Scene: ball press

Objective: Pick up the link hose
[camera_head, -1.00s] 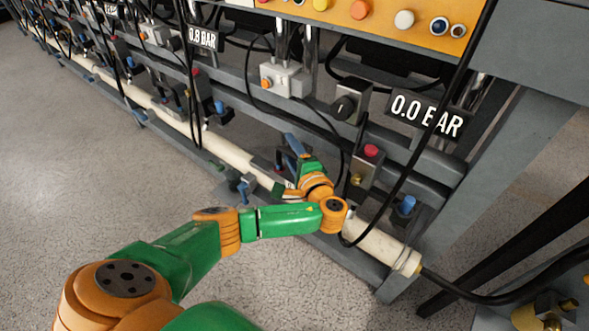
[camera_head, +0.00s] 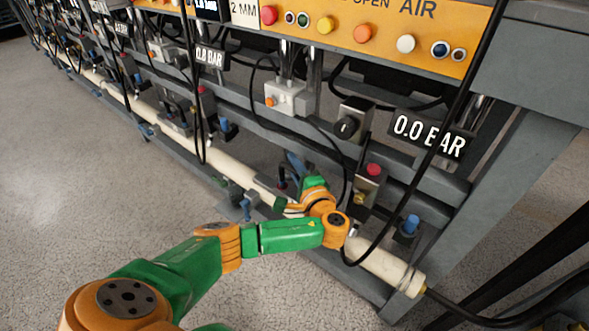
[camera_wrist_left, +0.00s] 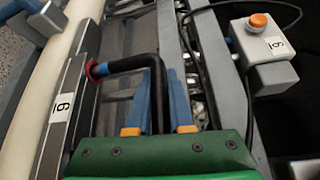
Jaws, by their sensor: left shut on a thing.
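The link hose appears as a black bent hose (camera_wrist_left: 128,63) in the left wrist view. Its left end, with a red collar, meets a dark block (camera_wrist_left: 62,105) labelled 6. Its other leg runs down between the two blue fingers of my left gripper (camera_wrist_left: 163,75), which is shut on it. In the head view my left gripper (camera_head: 294,160) is low at the press frame, behind the white pipe, and its wrist hides most of the hose there. My right gripper is not in view.
A long white pipe (camera_head: 230,158) runs along the frame's lower front. A grey box with an orange button (camera_wrist_left: 257,22) sits right of the gripper in the wrist view. Loose black cables (camera_head: 395,195) hang near my arm. Open floor (camera_head: 90,200) lies at left.

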